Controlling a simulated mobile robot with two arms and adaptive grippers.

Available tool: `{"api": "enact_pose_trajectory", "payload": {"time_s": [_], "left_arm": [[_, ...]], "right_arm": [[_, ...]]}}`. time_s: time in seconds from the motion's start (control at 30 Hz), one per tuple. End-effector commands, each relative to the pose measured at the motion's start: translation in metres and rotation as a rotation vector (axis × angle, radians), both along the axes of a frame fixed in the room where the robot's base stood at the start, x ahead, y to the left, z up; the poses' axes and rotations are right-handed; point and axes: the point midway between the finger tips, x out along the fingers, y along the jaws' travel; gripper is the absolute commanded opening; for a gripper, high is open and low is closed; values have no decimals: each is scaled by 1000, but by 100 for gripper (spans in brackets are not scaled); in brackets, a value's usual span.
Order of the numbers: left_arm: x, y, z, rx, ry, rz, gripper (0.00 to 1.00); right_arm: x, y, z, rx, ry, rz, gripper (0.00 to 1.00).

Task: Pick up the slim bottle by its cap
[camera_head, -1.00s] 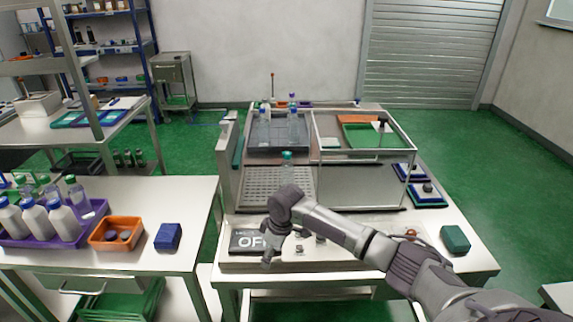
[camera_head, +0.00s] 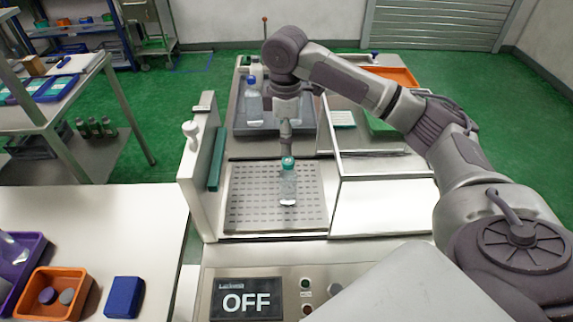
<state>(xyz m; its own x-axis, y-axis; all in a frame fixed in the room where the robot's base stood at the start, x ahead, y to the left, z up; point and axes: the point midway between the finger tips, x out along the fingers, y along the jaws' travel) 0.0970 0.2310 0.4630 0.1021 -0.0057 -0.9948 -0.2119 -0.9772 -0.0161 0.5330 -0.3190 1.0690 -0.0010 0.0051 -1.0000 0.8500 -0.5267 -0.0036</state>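The slim bottle (camera_head: 288,188) is clear with a teal cap (camera_head: 288,162). It stands upright on the perforated metal plate (camera_head: 245,205) of the applicator. My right arm reaches in from the right, and its gripper (camera_head: 286,148) points down directly over the cap. The fingertips look very close to the cap top; whether they touch it, and whether they are open or shut, I cannot tell from this angle. My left gripper is not in view.
A white upright panel (camera_head: 203,150) stands left of the plate and a clear-walled box (camera_head: 385,205) stands right. Behind is a grey tray with a blue-capped bottle (camera_head: 253,103). The front display (camera_head: 246,300) reads OFF. An orange bin (camera_head: 60,294) and blue block (camera_head: 124,297) sit on the left table.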

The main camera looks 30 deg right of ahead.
Motion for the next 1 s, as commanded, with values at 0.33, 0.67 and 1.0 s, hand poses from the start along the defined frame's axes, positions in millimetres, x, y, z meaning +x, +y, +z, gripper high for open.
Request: {"api": "enact_pose_trajectory", "payload": {"time_s": [0.33, 0.67, 1.0], "left_arm": [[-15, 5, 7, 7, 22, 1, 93], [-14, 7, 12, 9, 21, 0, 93], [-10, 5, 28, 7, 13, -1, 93]], "right_arm": [[-3, -1, -50, -4, 8, 4, 83], [-2, -2, -85, -4, 5, 4, 83], [-2, -7, -129, -3, 5, 5, 83]]}}
